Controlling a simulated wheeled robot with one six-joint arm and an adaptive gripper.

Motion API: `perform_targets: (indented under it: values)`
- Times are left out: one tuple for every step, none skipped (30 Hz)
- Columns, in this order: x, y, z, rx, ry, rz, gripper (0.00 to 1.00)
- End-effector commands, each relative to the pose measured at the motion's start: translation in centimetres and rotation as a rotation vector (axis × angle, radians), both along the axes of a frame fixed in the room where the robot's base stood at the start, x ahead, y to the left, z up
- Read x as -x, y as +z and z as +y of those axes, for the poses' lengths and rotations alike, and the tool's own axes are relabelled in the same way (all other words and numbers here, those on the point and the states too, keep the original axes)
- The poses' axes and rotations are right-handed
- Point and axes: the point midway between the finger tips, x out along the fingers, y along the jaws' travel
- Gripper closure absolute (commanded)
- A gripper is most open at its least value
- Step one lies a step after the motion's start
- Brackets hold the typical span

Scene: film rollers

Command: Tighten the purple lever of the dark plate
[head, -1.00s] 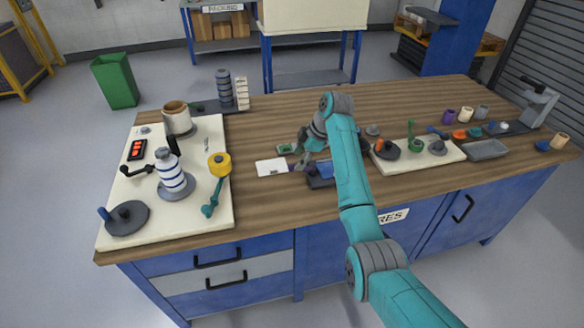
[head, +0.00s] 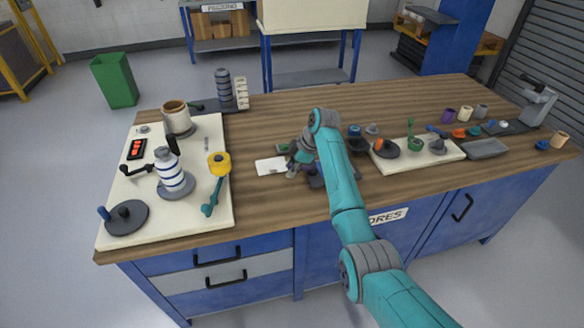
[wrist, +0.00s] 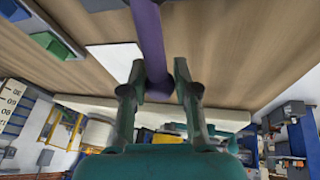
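The purple lever (wrist: 150,40) runs down from the top edge of the wrist view, its rounded end between the two fingers of my gripper (wrist: 160,88). The fingers are apart, one on each side of the lever. The left finger is close to it, and I cannot tell whether it touches. A gap shows on the right. In the head view my gripper (head: 296,168) is low over the middle of the bench. The dark plate (head: 316,182) is mostly hidden behind my arm there. The lever's joint with the plate is out of the wrist view.
A white card (head: 270,166) lies left of my gripper; it also shows in the wrist view (wrist: 115,60). Green (wrist: 54,46) and blue (wrist: 42,14) blocks sit nearby. A cream board (head: 225,140) with fittings stands left, another (head: 450,156) right. Bare wood lies behind.

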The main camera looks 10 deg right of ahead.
Motion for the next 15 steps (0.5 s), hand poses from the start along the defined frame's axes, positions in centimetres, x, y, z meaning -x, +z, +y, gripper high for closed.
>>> perform_targets:
  values:
    - [0.01, -0.01, 0.01, 0.0, 0.0, 0.0, 1.0]
    - [0.01, -0.01, 0.01, 0.0, 0.0, 0.0, 1.0]
    - [0.01, -0.01, 0.01, 0.0, 0.0, 0.0, 1.0]
    - [0.01, -0.01, 0.01, 0.0, 0.0, 0.0, 1.0]
    - [0.01, -0.01, 0.01, 0.0, 0.0, 0.0, 1.0]
    - [0.01, -0.01, 0.01, 0.0, 0.0, 0.0, 1.0]
    - [0.0, -0.01, 0.0, 0.0, -0.001, 0.0, 1.0]
    - [-0.02, -0.01, 0.01, 0.0, -0.002, 0.0, 1.0]
    - [-0.03, -0.01, 0.01, 0.0, -0.006, 0.0, 1.0]
    - [-0.06, -0.01, 0.02, 0.0, -0.01, 0.001, 1.0]
    - [-0.1, -0.01, 0.02, 0.0, -0.014, 0.0, 1.0]
    - [-0.15, -0.01, 0.03, -0.001, -0.023, 0.001, 1.0]
    - [-0.22, -0.02, 0.03, 0.0, -0.031, 0.001, 1.0]
    - [-0.28, -0.01, 0.05, 0.0, -0.042, 0.001, 1.0]
    - [-0.41, -0.01, 0.05, 0.0, -0.057, 0.0, 1.0]
